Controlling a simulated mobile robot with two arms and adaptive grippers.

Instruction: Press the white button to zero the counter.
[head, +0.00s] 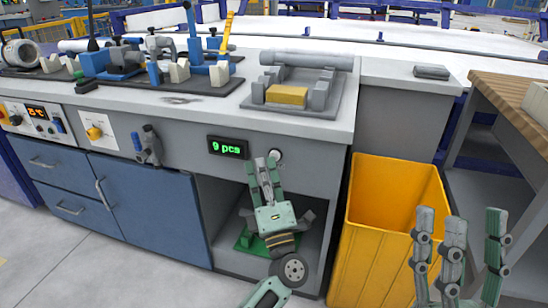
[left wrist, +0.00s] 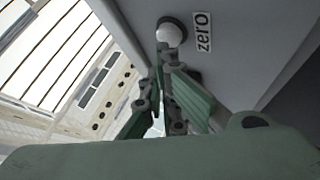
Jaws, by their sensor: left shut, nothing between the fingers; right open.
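The white button (head: 275,156) sits on the grey front panel of the bench, right of the counter. In the left wrist view the button (left wrist: 170,34) is a round white knob in a dark ring, beside a "zero" label (left wrist: 203,32). The counter display (head: 228,147) reads "9 pcs" in green. My left gripper (head: 267,162) is shut and empty, with its fingertips close to the button; I cannot tell whether they touch it. In the left wrist view its fingertips (left wrist: 162,50) are just below the button. My right gripper (head: 455,230) is open at the lower right.
A yellow bin (head: 392,175) stands right of the bench, near my right gripper. A grey fixture (head: 262,107) with a yellow block (head: 287,95) and a grey pipe (head: 307,58) is on the bench top. An open compartment lies under the counter, behind my left arm.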

